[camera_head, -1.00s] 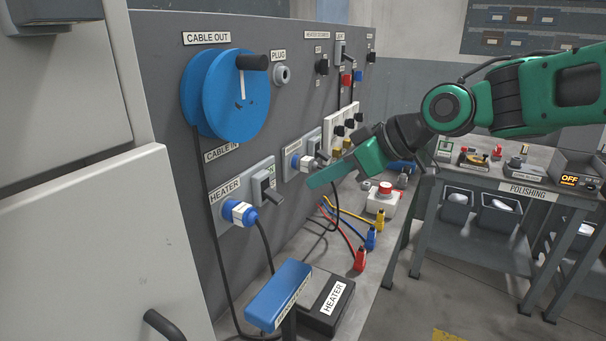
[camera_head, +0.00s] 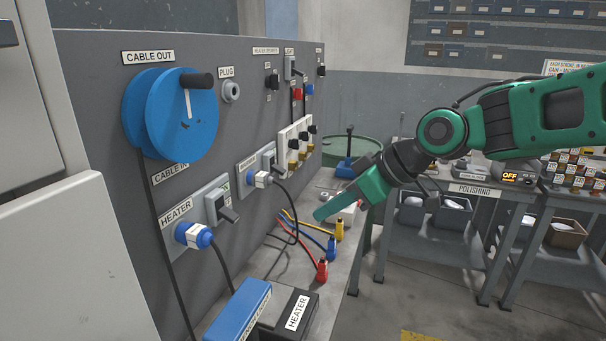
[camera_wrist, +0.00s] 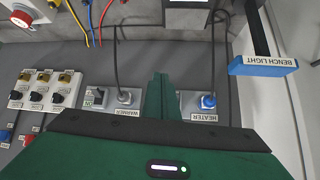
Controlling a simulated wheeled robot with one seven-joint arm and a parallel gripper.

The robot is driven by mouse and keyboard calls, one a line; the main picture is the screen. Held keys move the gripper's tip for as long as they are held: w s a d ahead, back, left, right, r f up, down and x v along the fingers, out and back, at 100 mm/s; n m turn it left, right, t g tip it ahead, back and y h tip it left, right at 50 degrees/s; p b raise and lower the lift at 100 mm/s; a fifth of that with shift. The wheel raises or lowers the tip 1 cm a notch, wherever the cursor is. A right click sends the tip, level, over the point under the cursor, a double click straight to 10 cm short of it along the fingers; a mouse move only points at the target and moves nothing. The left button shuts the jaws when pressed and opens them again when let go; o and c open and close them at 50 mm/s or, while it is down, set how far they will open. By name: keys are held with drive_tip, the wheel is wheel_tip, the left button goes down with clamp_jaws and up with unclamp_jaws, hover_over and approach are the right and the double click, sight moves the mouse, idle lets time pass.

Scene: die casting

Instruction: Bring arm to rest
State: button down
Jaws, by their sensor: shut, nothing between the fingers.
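My gripper (camera_head: 320,212) is at the end of my green and black arm (camera_head: 520,118), right of the grey control panel (camera_head: 90,100). It is shut and empty, apart from the panel and above the bench. In the wrist view its closed green fingers (camera_wrist: 158,88) point toward the panel's lower edge, between the warmer plug (camera_wrist: 125,97) and the heater plug (camera_wrist: 208,101).
A blue cable reel (camera_head: 170,115) juts from the panel. A blue bench light (camera_head: 238,312) and a black heater box (camera_head: 290,315) stand in front. The polishing table (camera_head: 470,200) stands behind; open floor lies right.

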drive_tip(key=s+d+f+m+h, duration=0.2)
drive_tip(key=s+d+f+m, duration=0.1)
drive_tip(key=d, duration=0.5)
drive_tip(key=s+d+f+m+h, duration=0.2)
drive_tip(key=d+m, duration=0.2)
drive_tip(key=d, duration=0.5)
drive_tip(key=s+d+f+m+h, duration=0.2)
drive_tip(key=s+d+f+m, duration=0.1)
drive_tip(key=d, duration=0.5)
drive_tip(key=s+d+f+m+g+h, duration=0.1)
drive_tip(key=s+d+m, duration=0.3)
drive_tip(key=s, duration=0.4)
drive_tip(key=s+d+f+m+g+h, duration=0.1)
drive_tip(key=s+d+f+m+g, duration=0.2)
drive_tip(key=s+d, duration=0.4)
drive_tip(key=shift+s+d+f+m, duration=0.25)
drive_tip(key=shift+s+m, duration=0.45)
drive_tip(key=shift+s, duration=0.25)
drive_tip(key=shift+w+f, duration=0.25)
drive_tip(key=shift+w, duration=0.4)
